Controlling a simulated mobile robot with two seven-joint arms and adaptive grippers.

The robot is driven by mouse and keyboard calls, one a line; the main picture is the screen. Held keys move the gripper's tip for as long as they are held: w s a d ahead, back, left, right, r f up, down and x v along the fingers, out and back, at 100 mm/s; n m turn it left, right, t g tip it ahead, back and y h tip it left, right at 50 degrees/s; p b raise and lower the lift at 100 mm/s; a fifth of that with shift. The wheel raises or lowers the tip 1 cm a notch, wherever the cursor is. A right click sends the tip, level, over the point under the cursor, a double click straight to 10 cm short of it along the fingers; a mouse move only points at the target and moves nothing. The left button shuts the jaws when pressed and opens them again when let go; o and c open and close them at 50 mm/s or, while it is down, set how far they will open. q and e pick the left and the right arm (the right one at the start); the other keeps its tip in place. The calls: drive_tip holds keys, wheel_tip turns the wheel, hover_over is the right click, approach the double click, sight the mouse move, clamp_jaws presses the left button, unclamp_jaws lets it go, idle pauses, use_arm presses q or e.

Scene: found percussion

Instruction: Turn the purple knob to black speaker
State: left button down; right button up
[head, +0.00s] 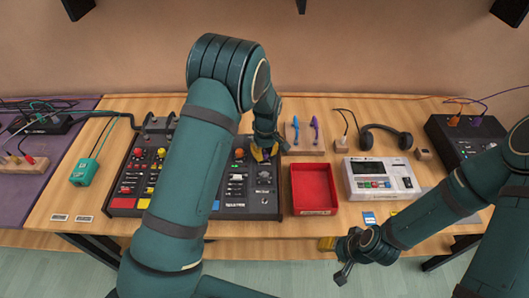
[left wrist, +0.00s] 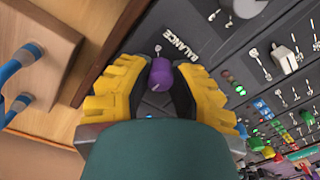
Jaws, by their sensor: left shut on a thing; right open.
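The purple knob (left wrist: 160,74) sits on the dark mixer panel beside the word BALANCE in the left wrist view. My left gripper (left wrist: 158,88) has its yellow fingertips on both sides of the knob and is shut on it. A small light mark shows on the panel just above the knob; I cannot tell which way the knob points. In the head view my left gripper (head: 264,153) is at the upper right of the mixer (head: 272,204), and the knob is hidden. Black speakers (head: 78,7) hang at the top edge. My right gripper (head: 336,259) is open and empty at the table's front edge.
A red tray (head: 334,210) stands right of the mixer. A wooden stand (head: 304,149) with blue and purple pieces is behind the tray. A white device (head: 381,194), headphones (head: 386,130) and a black box (head: 440,132) are further right.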

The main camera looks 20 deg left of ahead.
use_arm(q)
drive_tip(key=shift+m, duration=0.3)
drive_tip(key=m, duration=0.6)
drive_tip(key=shift+b, duration=0.35)
drive_tip(key=m, duration=0.3)
drive_tip(key=shift+m, duration=0.4)
drive_tip(key=m, duration=0.3)
drive_tip(key=shift+m+b, duration=0.35)
drive_tip(key=shift+m, duration=0.05)
drive_tip(key=m, duration=0.6)
drive_tip(key=shift+t, duration=0.3)
drive_tip(key=m+p, duration=0.1)
drive_tip(key=m, duration=0.5)
drive_tip(key=shift+s+d+m, duration=0.1)
drive_tip(key=shift+m, duration=0.2)
drive_tip(key=c, duration=0.8)
unclamp_jaws()
drive_tip(key=shift+o, duration=0.2)
